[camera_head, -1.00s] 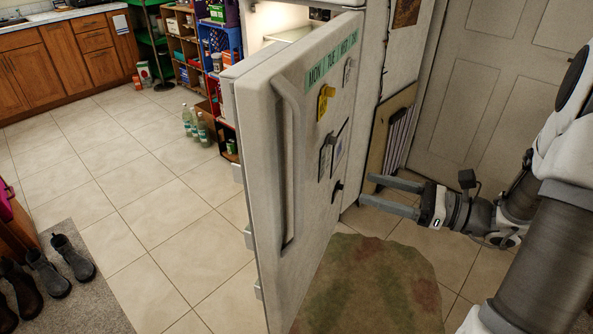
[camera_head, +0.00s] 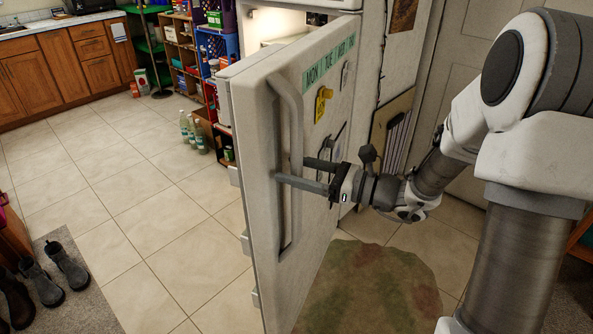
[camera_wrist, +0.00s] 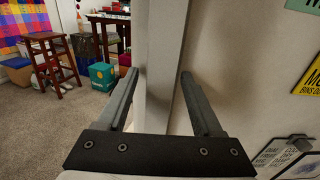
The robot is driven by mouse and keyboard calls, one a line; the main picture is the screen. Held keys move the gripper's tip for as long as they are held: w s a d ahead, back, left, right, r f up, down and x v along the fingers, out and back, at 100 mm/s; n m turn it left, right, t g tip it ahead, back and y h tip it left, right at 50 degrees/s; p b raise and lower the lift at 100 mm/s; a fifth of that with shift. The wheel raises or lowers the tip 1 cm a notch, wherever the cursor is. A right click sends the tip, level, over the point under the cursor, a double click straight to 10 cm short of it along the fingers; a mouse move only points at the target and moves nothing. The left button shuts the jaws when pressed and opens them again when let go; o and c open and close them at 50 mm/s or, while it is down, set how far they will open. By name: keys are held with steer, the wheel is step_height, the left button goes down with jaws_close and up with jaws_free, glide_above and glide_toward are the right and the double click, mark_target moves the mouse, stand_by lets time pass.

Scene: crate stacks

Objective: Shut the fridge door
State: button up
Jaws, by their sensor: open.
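The white fridge door (camera_head: 318,222) stands wide open, with its handle side toward me. Its long vertical handle (camera_head: 292,122) is on the outer face near the free edge. My gripper (camera_head: 291,169) is open at about the handle's mid-height, its fingers pointing left. The nearer finger crosses in front of the handle; the farther one reaches close to the door face. In the wrist view, a pale vertical bar, apparently the handle (camera_wrist: 166,40), stands between the spread fingers. I cannot tell whether either finger touches it. The lit fridge interior (camera_head: 285,22) shows above the door.
Magnets and notes are on the door face. A round greenish mat (camera_head: 370,290) lies on the tiles below. Bottles (camera_head: 193,132) and a stocked shelf (camera_head: 183,55) stand behind the door. Boots (camera_head: 65,265) sit at left. Tiled floor left of the door is clear.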

jaws_close()
stand_by(0.3)
stand_by(1.1)
